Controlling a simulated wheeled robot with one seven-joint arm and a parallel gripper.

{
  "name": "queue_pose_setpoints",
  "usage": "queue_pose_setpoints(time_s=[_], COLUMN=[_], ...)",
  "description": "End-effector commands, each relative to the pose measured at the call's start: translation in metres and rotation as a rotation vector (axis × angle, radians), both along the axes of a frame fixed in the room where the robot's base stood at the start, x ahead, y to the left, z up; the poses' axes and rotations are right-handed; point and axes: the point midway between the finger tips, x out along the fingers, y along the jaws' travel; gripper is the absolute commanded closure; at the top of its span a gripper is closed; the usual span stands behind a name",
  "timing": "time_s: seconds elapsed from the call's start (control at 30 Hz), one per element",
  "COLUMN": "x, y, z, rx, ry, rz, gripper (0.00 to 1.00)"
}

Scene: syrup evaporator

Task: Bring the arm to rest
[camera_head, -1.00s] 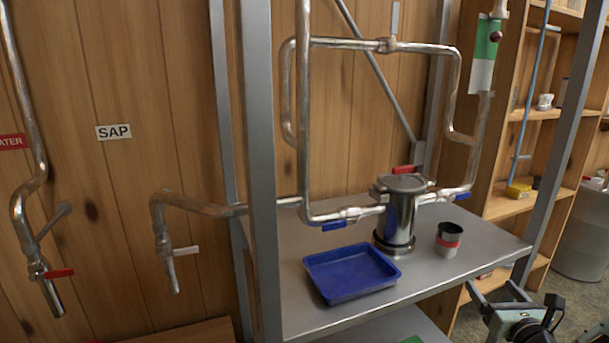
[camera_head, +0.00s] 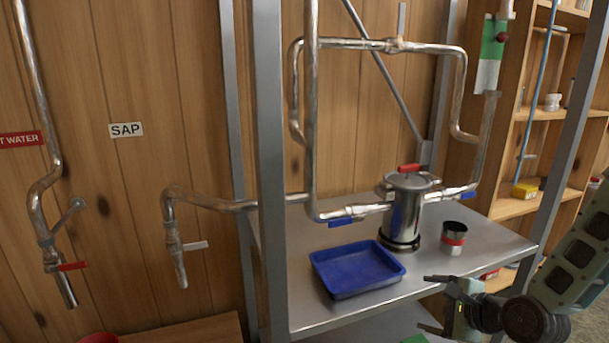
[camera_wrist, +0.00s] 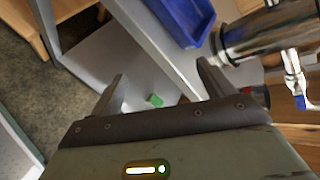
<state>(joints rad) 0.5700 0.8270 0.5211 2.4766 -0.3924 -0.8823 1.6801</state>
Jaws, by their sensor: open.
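My gripper (camera_head: 436,305) is at the lower right of the head view, in front of the metal table's front edge. Its jaws are open and empty, pointing left. In the wrist view my gripper (camera_wrist: 160,88) shows two spread fingers with nothing between them. Beyond them are the lower shelf and a small green object (camera_wrist: 155,100). My arm comes in from the right edge of the head view.
The metal table (camera_head: 455,265) holds a blue tray (camera_head: 357,268), a steel canister (camera_head: 404,215) and a dark cup with a red band (camera_head: 453,238). A frame post (camera_head: 270,150) and pipes (camera_head: 313,110) stand near. Wooden shelves (camera_head: 540,115) are behind right.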

Motion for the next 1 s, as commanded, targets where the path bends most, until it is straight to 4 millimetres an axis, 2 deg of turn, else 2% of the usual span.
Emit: queue_pose_setpoints(time_s=[0.03, 0.1, 0.27, 0.43, 0.6, 0.7, 0.83, 1.0], x=[-0.008, -0.024, -0.073, -0.14, -0.214, -0.248, -0.274, -0.279], y=[0.021, 0.043, 0.083, 0.113, 0.128, 0.131, 0.13, 0.13], z=[0.007, 0.012, 0.034, 0.07, 0.106, 0.121, 0.132, 0.135], rx=[-0.142, -0.336, -0.716, -1.014, -1.171, -1.201, -1.208, -1.208], ry=[0.004, 0.019, 0.028, 0.0, -0.061, -0.101, -0.136, -0.145], rz=[0.135, 0.322, 0.758, 1.239, 1.686, 1.881, 2.03, 2.064], gripper=[0.19, 0.19, 0.19, 0.19, 0.19, 0.19, 0.19, 0.19])
